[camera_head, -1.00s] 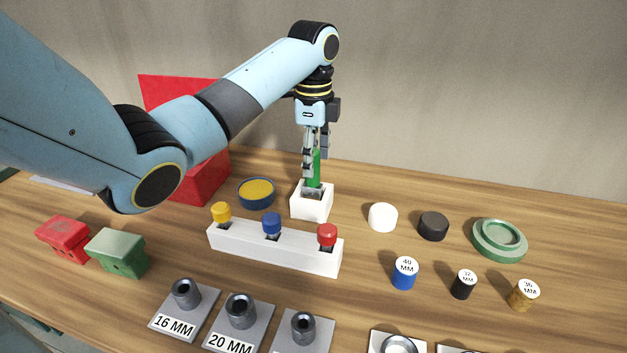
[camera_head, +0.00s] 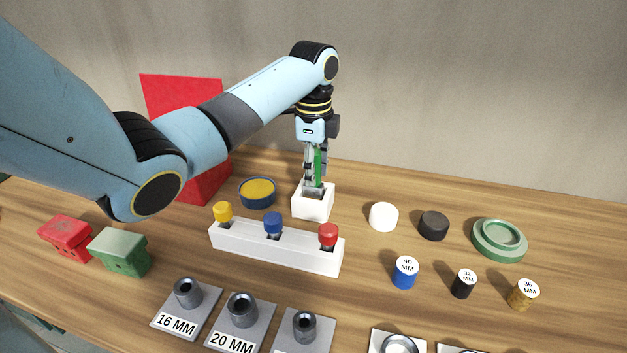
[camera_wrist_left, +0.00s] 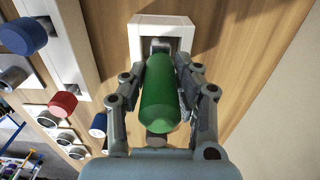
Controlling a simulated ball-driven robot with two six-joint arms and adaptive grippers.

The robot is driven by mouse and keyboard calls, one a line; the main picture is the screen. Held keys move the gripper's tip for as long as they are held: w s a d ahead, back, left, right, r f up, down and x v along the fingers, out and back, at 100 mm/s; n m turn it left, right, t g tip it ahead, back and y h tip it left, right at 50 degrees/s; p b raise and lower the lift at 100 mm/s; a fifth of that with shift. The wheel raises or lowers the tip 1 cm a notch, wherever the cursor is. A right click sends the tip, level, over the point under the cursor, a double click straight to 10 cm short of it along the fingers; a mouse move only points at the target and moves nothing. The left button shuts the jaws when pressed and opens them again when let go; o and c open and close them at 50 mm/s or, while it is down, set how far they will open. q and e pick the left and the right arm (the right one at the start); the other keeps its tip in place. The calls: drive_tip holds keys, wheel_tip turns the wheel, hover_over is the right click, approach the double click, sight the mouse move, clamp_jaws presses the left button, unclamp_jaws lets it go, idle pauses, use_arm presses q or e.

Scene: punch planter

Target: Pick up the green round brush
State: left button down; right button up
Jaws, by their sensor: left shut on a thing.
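The green round brush (camera_head: 318,166) stands upright in a white square holder (camera_head: 312,207) at the back of the table. Its lower end is hidden inside the holder. My left gripper (camera_head: 315,172) points down over the holder, with its fingers on both sides of the green handle, and is shut on it. In the left wrist view the green handle (camera_wrist_left: 165,95) lies between the two fingers, and the white holder (camera_wrist_left: 140,35) is just beyond them. My right gripper is in neither view.
A white rack (camera_head: 270,247) with yellow, blue and red knobbed tools stands in front of the holder. A blue and yellow dish (camera_head: 257,192) is to its left. A white cylinder (camera_head: 383,216) and a black one (camera_head: 433,225) are to the right.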

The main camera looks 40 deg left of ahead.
sight(320, 149)
use_arm(q)
drive_tip(key=shift+r, duration=0.55)
drive_tip(key=r, duration=0.2)
drive_tip(key=w+r, duration=0.1)
drive_tip(key=shift+d+r+b, duration=0.25)
drive_tip(key=shift+d+b, duration=0.1)
drive_tip(key=shift+d, duration=0.05)
drive_tip(key=w+d+r, duration=0.6)
drive_tip(key=w+d, duration=0.1)
drive_tip(key=shift+d+r+b, duration=0.2)
drive_tip(key=shift+d+b, duration=0.1)
drive_tip(key=shift+d, duration=0.05)
